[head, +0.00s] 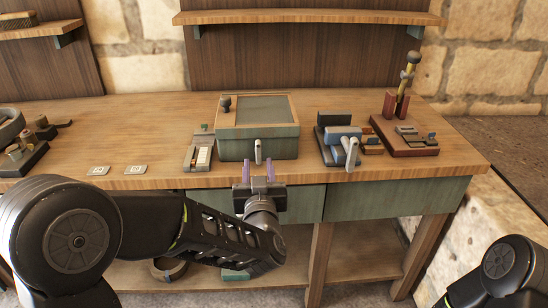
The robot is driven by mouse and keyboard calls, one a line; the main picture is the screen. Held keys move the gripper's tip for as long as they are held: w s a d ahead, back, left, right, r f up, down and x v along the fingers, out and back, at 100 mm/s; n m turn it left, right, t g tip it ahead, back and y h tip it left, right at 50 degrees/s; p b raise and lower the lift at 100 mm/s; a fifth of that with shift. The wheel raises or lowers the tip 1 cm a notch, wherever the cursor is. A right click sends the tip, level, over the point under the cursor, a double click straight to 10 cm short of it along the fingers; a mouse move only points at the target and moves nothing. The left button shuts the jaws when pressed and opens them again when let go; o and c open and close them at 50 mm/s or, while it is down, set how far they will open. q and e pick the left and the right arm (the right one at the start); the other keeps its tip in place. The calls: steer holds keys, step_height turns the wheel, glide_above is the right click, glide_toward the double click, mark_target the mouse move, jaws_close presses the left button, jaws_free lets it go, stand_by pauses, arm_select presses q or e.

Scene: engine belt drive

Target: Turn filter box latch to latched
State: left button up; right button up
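The filter box (235,147) is a green box with a wood-framed lid on the bench, near the middle. Its latch (258,151) is a small pale lever on the front face, standing about upright. A dark knob (226,103) sits on the lid's left side. My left gripper (260,167) is in front of the box, just below the latch near the bench's front edge. Its two purple-tinted fingers are spread apart with nothing seen between them. I cannot tell whether it touches the latch. My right arm shows at the lower right; its gripper is out of view.
A small device with a white panel (203,156) stands left of the box. A blue device with a pale lever (352,153) and a red-brown base with a yellow rod (403,93) stand right. Two small plates (135,169) lie left. A shelf (310,17) hangs above.

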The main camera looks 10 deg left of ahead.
mark_target(259, 151)
arm_select(q)
steer(key=shift+d, duration=0.15)
steer(key=shift+x, duration=3.9)
jaws_close()
